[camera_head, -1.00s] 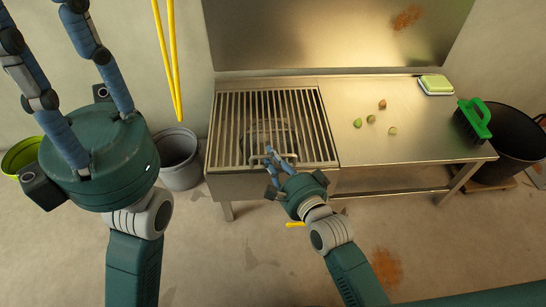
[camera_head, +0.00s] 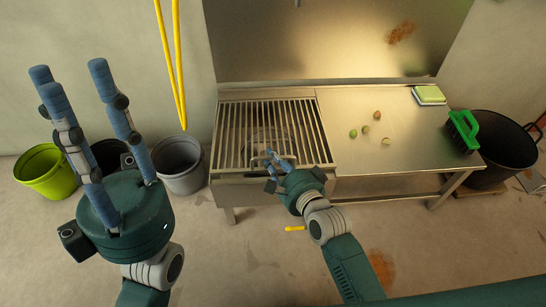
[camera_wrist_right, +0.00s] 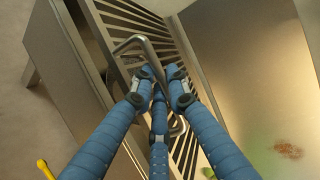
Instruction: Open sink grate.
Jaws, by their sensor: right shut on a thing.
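The sink grate (camera_head: 305,125) is a panel of parallel metal bars over the left end of a steel sink counter. A bent metal handle (camera_wrist_right: 143,43) sticks up at its front edge. My right gripper (camera_head: 273,160) is at this handle, with its blue fingers closed around it; the right wrist view shows the fingertips (camera_wrist_right: 160,82) meeting at the handle. The grate looks about flat; I cannot tell whether its front edge is slightly raised. The basin below shows only between the bars. My left gripper (camera_head: 68,80) is empty, its fingers apart and pointing up, left of the sink.
A black tub (camera_head: 500,150) stands at right. Green (camera_head: 45,172) and grey (camera_head: 180,165) buckets stand at left. Floor in front looks mostly clear.

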